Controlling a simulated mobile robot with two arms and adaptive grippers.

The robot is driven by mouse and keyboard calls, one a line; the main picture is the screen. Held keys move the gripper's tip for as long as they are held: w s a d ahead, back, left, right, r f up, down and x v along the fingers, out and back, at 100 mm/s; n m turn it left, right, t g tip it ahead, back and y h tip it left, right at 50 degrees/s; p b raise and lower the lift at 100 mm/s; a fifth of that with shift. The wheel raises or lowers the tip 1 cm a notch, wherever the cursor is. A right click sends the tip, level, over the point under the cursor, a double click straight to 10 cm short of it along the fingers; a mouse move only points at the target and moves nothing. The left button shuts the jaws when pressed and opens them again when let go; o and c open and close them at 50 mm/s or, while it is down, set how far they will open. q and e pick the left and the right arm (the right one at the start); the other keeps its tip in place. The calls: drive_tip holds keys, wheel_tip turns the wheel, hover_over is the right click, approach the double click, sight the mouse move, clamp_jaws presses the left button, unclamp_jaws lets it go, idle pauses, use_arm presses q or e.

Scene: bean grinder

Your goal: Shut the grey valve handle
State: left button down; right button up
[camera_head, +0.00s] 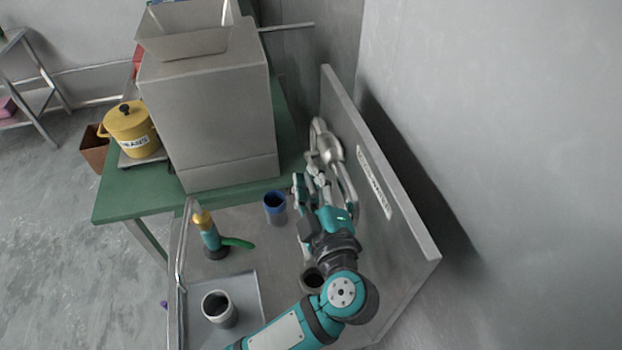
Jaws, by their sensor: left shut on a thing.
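The grey valve (328,148) is a rounded metal fitting with a curved pipe, beside the upright grey panel (400,215) at the right. My left gripper (314,178) reaches up to it from below. Its fingers are shut on the grey handle at the valve's lower left side. The fingers and hand hide most of the handle, so its exact angle cannot be told. My right gripper is not in view.
A large grey machine (225,120) stands on a green table (130,195), with a yellow pot (131,131) at its left. A blue-rimmed cup (275,208), a teal bottle-like thing with a green handle (212,240) and a grey cup (219,309) stand left of my arm.

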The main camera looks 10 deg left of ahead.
sight(310, 190)
use_arm(q)
drive_tip(key=shift+f, duration=0.15)
drive_tip(key=shift+f+t+b, duration=0.25)
drive_tip(key=shift+t+b, duration=0.05)
drive_tip(key=shift+b, duration=0.2)
drive_tip(key=shift+w+a+f+t+y+b, duration=0.15)
drive_tip(key=shift+f+t+y+b, duration=0.35)
drive_tip(key=shift+t+b, duration=0.85)
drive_tip(key=shift+w+f+t+y+b, duration=0.3)
drive_tip(key=shift+f+t+b, duration=0.35)
drive_tip(key=shift+b, duration=1.45)
drive_tip(key=shift+w+a+f+t+y+b, duration=0.15)
drive_tip(key=shift+f+t+y+b, duration=0.35)
drive_tip(key=shift+t+b, duration=0.85)
drive_tip(key=shift+d+g+b, duration=0.1)
drive_tip(key=shift+g+b, duration=0.25)
